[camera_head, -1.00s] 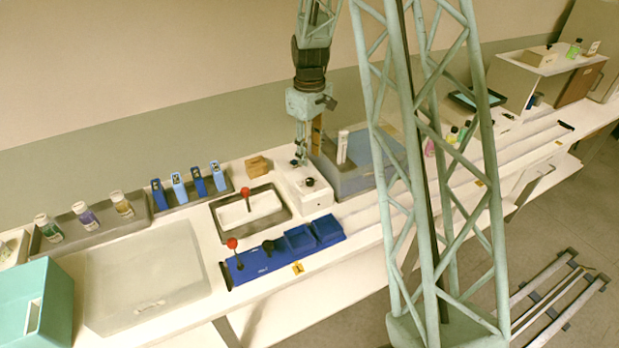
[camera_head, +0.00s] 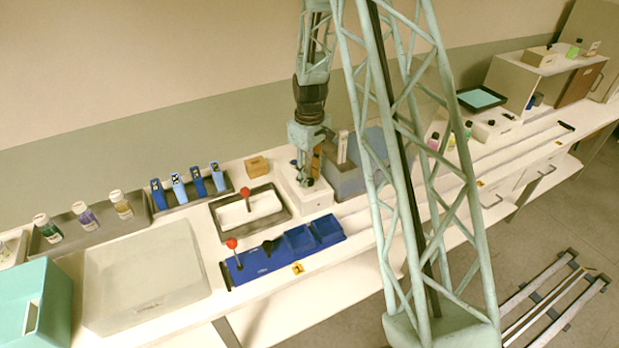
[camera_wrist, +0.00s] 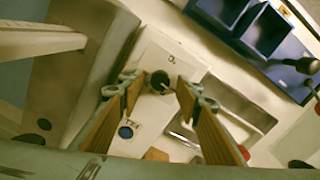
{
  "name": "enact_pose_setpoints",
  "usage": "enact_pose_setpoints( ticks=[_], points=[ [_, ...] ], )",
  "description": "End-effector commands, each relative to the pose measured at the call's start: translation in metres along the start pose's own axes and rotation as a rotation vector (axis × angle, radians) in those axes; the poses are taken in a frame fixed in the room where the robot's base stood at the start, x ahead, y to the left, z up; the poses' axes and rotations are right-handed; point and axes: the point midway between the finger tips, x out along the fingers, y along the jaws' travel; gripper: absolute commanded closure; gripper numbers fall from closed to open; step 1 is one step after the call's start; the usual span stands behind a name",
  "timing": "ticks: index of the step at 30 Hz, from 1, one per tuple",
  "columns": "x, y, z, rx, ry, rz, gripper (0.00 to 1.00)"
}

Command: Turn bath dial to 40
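The bath dial (camera_wrist: 160,79) is a small round black knob on top of a white box (camera_wrist: 157,50), with a blue round spot beside it in the wrist view. In the head view the white box (camera_head: 314,201) stands beside the grey-blue bath (camera_head: 346,182). My gripper (camera_head: 306,183) points down over the box and hides the dial there. In the wrist view my gripper (camera_wrist: 158,90) is open, with its tan-padded fingers on either side of the knob and a visible gap to each. The number the dial points to is too small to read.
A dark tray (camera_head: 284,198) with a red-knobbed item stands left of the box. A blue rack (camera_head: 262,264) lies in front. A wooden block (camera_head: 257,166) is behind the tray. The bath wall (camera_wrist: 70,60) rises close beside my gripper.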

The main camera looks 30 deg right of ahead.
Motion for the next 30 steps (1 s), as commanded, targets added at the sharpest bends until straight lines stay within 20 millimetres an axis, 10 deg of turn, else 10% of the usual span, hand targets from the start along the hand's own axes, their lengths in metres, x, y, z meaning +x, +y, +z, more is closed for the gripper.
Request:
enact_pose_setpoints(
  ticks=[30],
  points=[
    [0.0033, 0.0000, 0.0000, 0.023, 0.000, 0.000, 0.93]
  ],
)
